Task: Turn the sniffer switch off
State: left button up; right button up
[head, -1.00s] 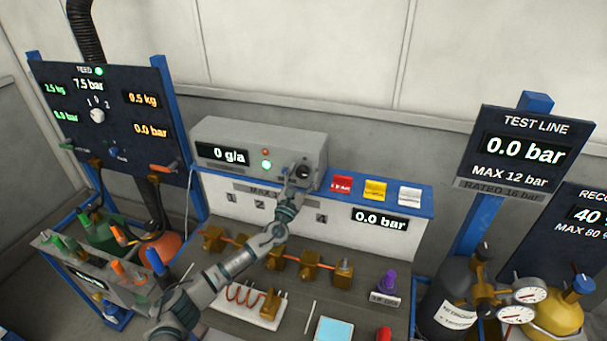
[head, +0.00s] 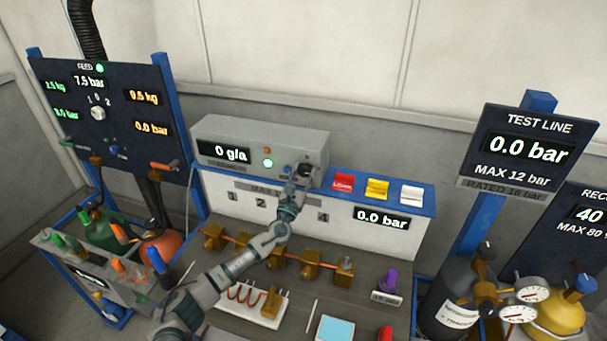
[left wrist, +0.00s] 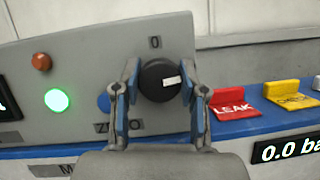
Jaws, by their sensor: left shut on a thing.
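The sniffer (head: 225,135) is a grey box on the blue-edged shelf, with a "0 g/a" display. Its switch is a black round knob (left wrist: 158,80) on the front right of the box. The knob's white mark points right, while a "0" is printed above the knob. A green lamp (left wrist: 57,100) is lit on the same panel. My left gripper (left wrist: 160,92) is shut on the knob, one finger on each side. In the head view this gripper (head: 301,176) partly hides the knob. My right gripper is in neither view.
A blue button (left wrist: 104,102) sits just left of the fingers. Red "LEAK" (head: 343,184), yellow (head: 376,189) and white (head: 411,194) tags stand right of the box.

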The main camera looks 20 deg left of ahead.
pick_arm(q)
jog(key=n+y, duration=0.1)
jog(key=n, duration=0.1)
jog(key=n+y, duration=0.1)
jog(key=n, duration=0.1)
jog(key=n+y+b, duration=0.1)
jog(key=n, duration=0.1)
jog(key=shift+a+r+y, duration=0.1)
jog(key=shift+r+y, duration=0.15)
jog(key=shift+y, duration=0.05)
jog(key=n+y, duration=0.1)
jog(key=n, duration=0.2)
jog(key=n+y, duration=0.2)
jog(key=n, duration=0.1)
jog(key=shift+r+n+g, duration=0.1)
jog(key=shift+n+g, duration=0.3)
jog(key=n, duration=0.2)
jog(key=n+g+y, duration=0.1)
jog(key=n, duration=0.1)
jog(key=shift+n+y, duration=0.3)
jog(key=shift+a+n+g+y+p, duration=0.15)
jog(key=shift+n+g+p, duration=0.4)
jog(key=shift+n, duration=0.7)
jog(key=shift+d+n+g+y+p, duration=0.1)
jog(key=shift+n+g+y+p, duration=0.2)
jog(key=shift+n+g, duration=0.65)
jog(key=shift+n+t, duration=0.3)
jog(key=shift+n, duration=0.1)
jog(key=shift+f, duration=0.2)
